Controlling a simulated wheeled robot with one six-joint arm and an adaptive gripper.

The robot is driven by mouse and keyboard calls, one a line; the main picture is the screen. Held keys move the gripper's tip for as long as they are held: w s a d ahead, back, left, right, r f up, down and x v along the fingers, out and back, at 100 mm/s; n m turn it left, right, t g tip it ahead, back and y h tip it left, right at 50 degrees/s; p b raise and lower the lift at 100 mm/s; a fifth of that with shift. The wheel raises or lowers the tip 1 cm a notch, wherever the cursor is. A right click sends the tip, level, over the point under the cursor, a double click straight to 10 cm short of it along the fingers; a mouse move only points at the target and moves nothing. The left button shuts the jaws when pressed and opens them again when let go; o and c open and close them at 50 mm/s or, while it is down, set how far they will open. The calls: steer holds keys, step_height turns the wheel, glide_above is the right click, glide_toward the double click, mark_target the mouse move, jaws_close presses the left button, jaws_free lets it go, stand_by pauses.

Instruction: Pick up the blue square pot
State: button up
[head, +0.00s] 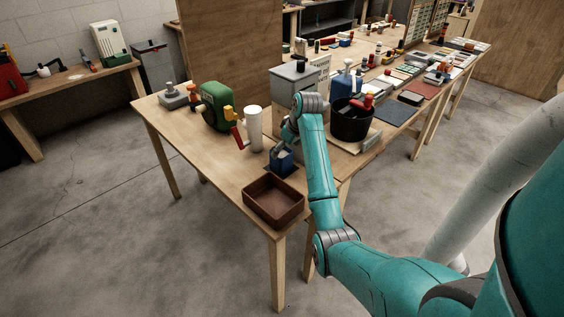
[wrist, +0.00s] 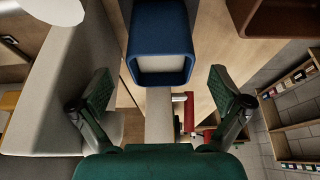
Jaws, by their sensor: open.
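The blue square pot (head: 283,166) stands near the front of the wooden table, just behind a brown tray. In the wrist view the pot (wrist: 160,22) is at the top middle, with a pale, light-coloured area inside its blue rim. My gripper (wrist: 160,88) is open, its two green-padded fingers spread left and right below the pot in that picture. Nothing is between the fingers. In the head view my gripper (head: 282,150) is at the pot's upper part and partly covers it; whether they touch I cannot tell.
The brown tray (head: 273,201) sits at the table's front corner. A white cylinder (head: 254,129) and a green machine with a red handle (head: 213,106) stand to the left. A black pot (head: 350,124) and a grey box (head: 293,82) are close by to the right and behind.

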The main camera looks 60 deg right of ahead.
steer(key=shift+x, duration=3.6)
steer(key=shift+w, duration=0.1)
steer(key=c, duration=1)
steer(key=shift+c, duration=0.2)
